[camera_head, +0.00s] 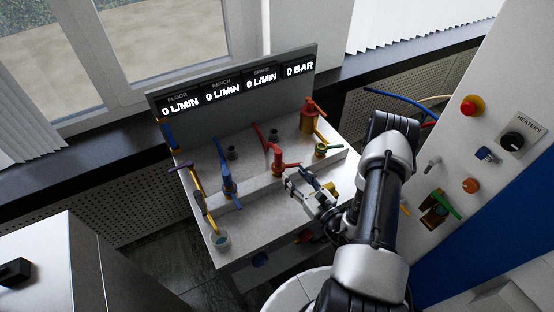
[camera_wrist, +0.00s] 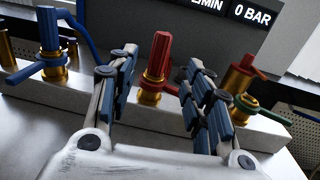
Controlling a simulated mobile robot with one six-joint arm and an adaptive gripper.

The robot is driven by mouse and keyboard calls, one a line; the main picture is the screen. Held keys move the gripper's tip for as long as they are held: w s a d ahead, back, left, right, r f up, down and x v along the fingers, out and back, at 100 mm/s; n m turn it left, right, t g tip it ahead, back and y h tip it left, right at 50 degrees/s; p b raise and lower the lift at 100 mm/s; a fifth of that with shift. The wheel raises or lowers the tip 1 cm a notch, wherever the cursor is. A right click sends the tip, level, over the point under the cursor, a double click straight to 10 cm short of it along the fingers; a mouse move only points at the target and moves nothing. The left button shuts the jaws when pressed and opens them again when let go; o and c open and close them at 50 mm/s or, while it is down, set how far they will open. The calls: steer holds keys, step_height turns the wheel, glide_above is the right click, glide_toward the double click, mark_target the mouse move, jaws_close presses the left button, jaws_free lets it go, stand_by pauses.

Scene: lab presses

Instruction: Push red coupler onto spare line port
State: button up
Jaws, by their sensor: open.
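Two dark stubs (camera_head: 274,136) (camera_head: 232,152) stand behind the ledge. I cannot tell which is the spare line port.
A brass fitting with a red top (camera_head: 309,115) and a green-handled valve (camera_head: 321,150) stand to the right. The display panel (camera_head: 240,85) closes off the back.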

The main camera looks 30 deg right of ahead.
mark_target(281, 158)
steer(key=w, duration=0.3)
steer(key=w+b, duration=0.1)
steer(key=w, duration=0.3)
steer(key=w+a+b, duration=0.1)
steer(key=w, duration=0.3)
jaws_close()
stand_by(0.4)
